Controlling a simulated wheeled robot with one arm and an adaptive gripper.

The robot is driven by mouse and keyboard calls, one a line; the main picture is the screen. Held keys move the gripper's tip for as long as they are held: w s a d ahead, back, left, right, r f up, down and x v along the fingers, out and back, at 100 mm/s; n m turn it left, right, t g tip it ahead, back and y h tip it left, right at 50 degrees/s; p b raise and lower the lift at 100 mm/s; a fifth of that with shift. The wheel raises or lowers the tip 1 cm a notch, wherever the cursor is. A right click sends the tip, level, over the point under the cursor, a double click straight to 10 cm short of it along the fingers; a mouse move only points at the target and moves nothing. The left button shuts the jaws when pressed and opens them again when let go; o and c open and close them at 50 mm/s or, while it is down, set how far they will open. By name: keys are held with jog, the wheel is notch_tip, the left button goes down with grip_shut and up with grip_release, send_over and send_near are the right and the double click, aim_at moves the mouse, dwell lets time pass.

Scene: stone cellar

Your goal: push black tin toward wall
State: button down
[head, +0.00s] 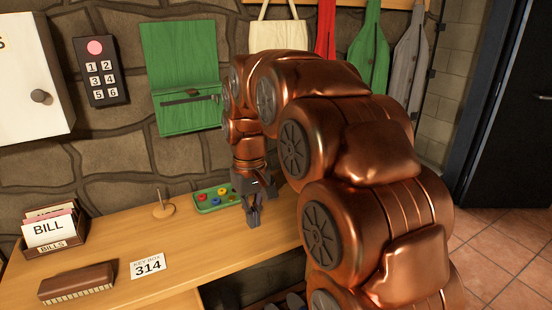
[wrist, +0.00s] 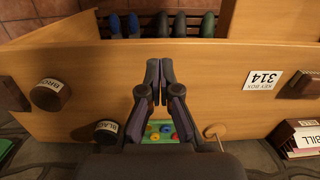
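The black tin (wrist: 107,131) is a round dark tin with a pale label, in the lower left of the wrist view. It stands on the wooden bench near the stone wall (wrist: 50,150). My gripper (wrist: 160,84) is over the bench, to the right of the tin and apart from it. Its fingers are together with nothing between them. In the head view my gripper (head: 254,218) points down over the bench (head: 210,240), and my arm hides the tin.
A brown tin (wrist: 48,95) stands left of the black tin, farther from the wall. A green tray (head: 215,199) with coloured pieces is beside my gripper, near a wooden spindle (head: 163,207). A card holder (head: 52,232), number card (head: 148,265) and brush (head: 77,284) are farther left.

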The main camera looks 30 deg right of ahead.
jog(key=s+a+f, duration=0.2)
jog(key=s, duration=0.6)
jog(key=s+a+f, duration=0.2)
jog(key=s+f, duration=0.1)
jog(key=s, duration=0.6)
jog(key=s+a+f+g, duration=0.1)
jog(key=s+a+f, duration=0.2)
jog(key=s, duration=0.5)
jog(key=shift+s+n, duration=0.2)
jog(key=shift+n, duration=0.1)
jog(key=shift+a+f, duration=0.1)
